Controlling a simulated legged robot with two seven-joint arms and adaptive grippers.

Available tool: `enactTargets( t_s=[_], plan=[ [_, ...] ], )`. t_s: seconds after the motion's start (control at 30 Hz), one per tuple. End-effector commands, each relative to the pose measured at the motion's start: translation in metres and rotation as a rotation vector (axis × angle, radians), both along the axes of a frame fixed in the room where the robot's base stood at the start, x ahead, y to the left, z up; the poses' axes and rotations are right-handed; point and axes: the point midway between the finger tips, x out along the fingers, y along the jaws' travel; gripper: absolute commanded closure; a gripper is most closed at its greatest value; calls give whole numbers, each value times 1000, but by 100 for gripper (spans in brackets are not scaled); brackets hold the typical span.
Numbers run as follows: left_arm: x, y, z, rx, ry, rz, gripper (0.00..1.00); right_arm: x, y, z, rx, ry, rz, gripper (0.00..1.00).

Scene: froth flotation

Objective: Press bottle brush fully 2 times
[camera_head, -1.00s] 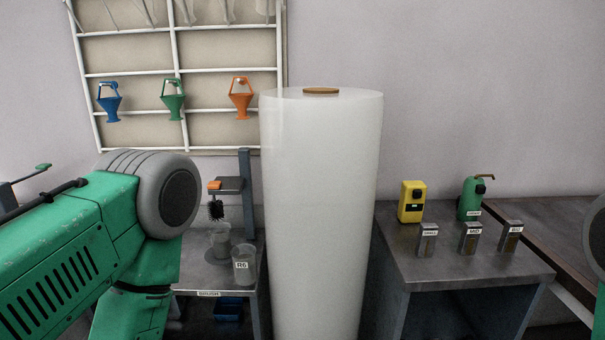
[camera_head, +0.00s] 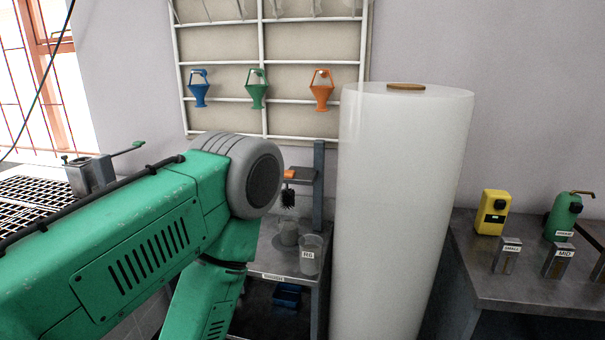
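The bottle brush (camera_head: 287,197) has dark bristles and hangs below an orange piece (camera_head: 289,174) on a small bracket shelf of the grey post stand. A clear beaker (camera_head: 287,232) stands below the brush. A beaker labelled R6 (camera_head: 310,254) stands beside it on a grey table (camera_head: 272,271) with a front label. My green left arm comes in from the left and its round grey joint is close to the brush in the picture. Neither gripper is in view.
A tall white cylinder (camera_head: 400,210) with a brown top stands right of the brush stand. A right-hand table (camera_head: 500,282) holds a yellow device (camera_head: 492,212), a green bottle (camera_head: 563,216) and labelled blocks.

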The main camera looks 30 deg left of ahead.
Motion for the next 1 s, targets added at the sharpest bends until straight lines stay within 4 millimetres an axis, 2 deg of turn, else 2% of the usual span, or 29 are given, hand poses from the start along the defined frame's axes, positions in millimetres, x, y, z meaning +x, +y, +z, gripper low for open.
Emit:
enactTargets(
  t_s=[0.03,0.1,1.0],
  plan=[
    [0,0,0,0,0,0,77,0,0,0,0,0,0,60],
    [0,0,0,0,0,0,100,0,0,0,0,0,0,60],
    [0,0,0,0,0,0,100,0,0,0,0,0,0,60]
  ],
)
